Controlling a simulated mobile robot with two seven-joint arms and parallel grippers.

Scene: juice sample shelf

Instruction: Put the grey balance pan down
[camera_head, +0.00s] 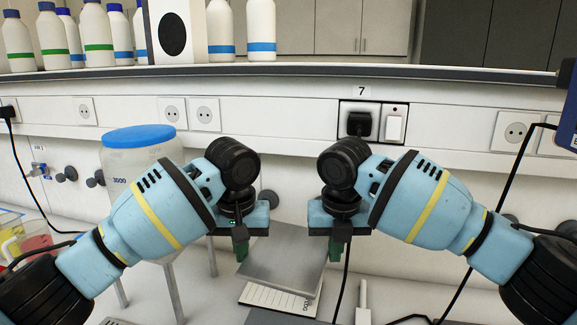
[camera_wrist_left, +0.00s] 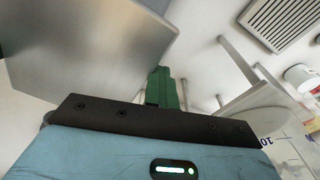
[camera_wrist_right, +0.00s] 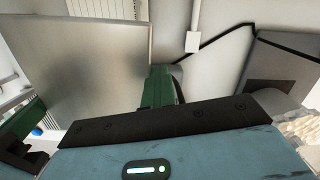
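The grey balance pan (camera_head: 287,256) is a flat square metal plate in the middle of the head view, between my two grippers. It fills the upper left of the left wrist view (camera_wrist_left: 85,45) and the left of the right wrist view (camera_wrist_right: 80,70). My left gripper (camera_head: 241,248) points down at the pan's left side, its green fingers together. My right gripper (camera_head: 336,247) points down at its right side, fingers also together. Both sit close to the pan's edges. I cannot tell whether they touch it or what lies directly under it.
A blue-lidded clear container (camera_head: 125,165) on legs stands left. Coloured trays (camera_head: 30,236) are at far left. Black cables hang on the right. A shelf edge (camera_head: 290,70) with bottles runs above.

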